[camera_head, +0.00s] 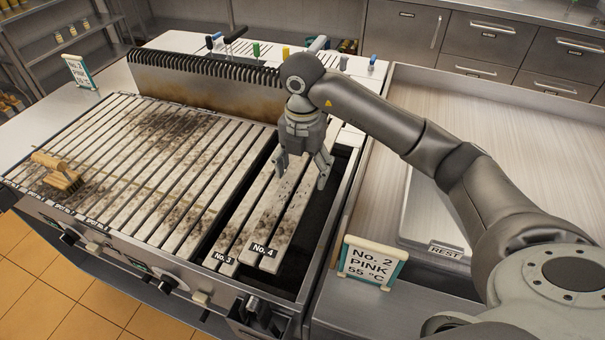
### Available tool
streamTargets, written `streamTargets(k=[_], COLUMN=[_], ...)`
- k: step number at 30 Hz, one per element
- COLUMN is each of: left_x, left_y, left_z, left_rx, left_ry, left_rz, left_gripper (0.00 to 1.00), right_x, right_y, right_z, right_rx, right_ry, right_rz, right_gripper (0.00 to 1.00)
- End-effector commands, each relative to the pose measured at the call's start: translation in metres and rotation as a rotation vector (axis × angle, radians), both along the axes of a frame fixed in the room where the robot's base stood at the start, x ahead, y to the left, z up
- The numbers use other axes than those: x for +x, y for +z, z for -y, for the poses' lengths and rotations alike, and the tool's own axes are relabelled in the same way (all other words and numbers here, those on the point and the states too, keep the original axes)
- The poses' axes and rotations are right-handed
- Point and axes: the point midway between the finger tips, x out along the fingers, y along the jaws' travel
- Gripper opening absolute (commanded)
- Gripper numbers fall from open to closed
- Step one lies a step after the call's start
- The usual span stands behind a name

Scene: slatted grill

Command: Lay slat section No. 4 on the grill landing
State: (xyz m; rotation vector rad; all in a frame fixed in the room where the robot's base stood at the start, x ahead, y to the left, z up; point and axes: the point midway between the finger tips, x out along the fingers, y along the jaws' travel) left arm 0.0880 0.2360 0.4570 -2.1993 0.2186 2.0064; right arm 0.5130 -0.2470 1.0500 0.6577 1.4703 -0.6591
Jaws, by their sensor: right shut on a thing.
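Slat section No. 4 (282,218), pale with dark soot, is at the right end of the grill, its black label at the front end. My right gripper (302,168) comes down over its rear part, one finger on each side, shut on it. The section appears to lie at about grill height; whether it is lifted clear I cannot tell. A metal plate labelled REST (445,252) lies on the steel counter right of the grill; whether this is the landing I cannot tell. My left gripper is out of view.
Section No. 3 (226,244) lies just left of No. 4. Dark open grill bed (318,228) shows to the right. A "No. 2 PINK 55 °C" sign (371,262) stands at the counter's front. A wooden-handled brush (58,172) lies on the left slats. A soot-stained backsplash (200,85) stands behind.

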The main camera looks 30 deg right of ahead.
Motion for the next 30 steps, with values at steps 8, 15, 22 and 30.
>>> streamTargets(k=[8, 15, 22, 30], left_x=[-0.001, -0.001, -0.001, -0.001], left_y=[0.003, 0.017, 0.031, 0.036], left_z=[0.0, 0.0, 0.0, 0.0], left_rx=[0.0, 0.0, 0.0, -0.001], left_ry=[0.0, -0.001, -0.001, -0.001], left_rz=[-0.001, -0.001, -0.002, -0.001], left_gripper=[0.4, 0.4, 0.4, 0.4], right_x=[0.001, 0.001, 0.001, 0.001], right_y=[0.005, 0.024, 0.044, 0.052], right_z=[0.0, 0.0, 0.0, 0.0], right_rx=[0.002, 0.001, 0.002, 0.001], right_ry=[0.0, -0.001, 0.0, 0.0], right_rz=[0.005, 0.006, 0.006, 0.004], right_gripper=[0.18, 0.18, 0.18, 0.18])
